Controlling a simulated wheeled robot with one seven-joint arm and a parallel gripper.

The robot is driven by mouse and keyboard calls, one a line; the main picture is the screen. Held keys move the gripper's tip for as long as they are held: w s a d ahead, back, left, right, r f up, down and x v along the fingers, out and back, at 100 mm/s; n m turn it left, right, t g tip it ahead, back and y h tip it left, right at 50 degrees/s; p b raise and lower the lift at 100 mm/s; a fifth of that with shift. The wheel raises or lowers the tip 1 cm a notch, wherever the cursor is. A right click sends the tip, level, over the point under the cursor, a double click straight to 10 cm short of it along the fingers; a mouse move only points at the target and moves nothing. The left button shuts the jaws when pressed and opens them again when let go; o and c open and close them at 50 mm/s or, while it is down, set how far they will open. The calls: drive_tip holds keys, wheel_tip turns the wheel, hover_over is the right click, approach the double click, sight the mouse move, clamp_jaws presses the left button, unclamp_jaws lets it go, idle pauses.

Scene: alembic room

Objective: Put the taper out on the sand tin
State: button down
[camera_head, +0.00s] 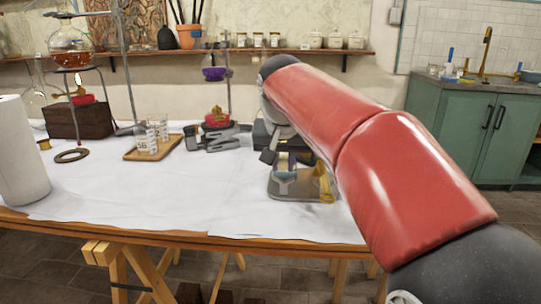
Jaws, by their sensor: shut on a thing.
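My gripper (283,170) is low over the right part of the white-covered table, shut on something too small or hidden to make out. I cannot clearly see the taper. A shallow tray-like thing (294,198) with an amber part at its right side lies directly below and around the fingertips. It may be the sand tin, but I cannot tell. I cannot tell whether the held thing touches it.
A lit red burner (83,99) stands on a dark block at the left, below a flask (71,47). A wooden tray (133,154) holds beakers. The table's front middle (160,205) is clear.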

drive_tip(key=shift+f+b, duration=0.35)
drive_tip(key=shift+f, duration=0.1)
drive_tip(key=b, duration=0.4)
hover_over(283, 198)
drive_tip(key=s, duration=0.2)
drive_tip(key=shift+f, duration=2.25)
drive_tip(key=shift+s+f, duration=0.1)
drive_tip(key=shift+s, duration=0.05)
drive_tip(key=c, duration=1.2)
unclamp_jaws()
drive_tip(key=p+v, duration=0.1)
drive_tip(key=v, duration=0.6)
drive_tip(key=shift+s+r, duration=0.2)
drive_tip(key=shift+r, duration=0.15)
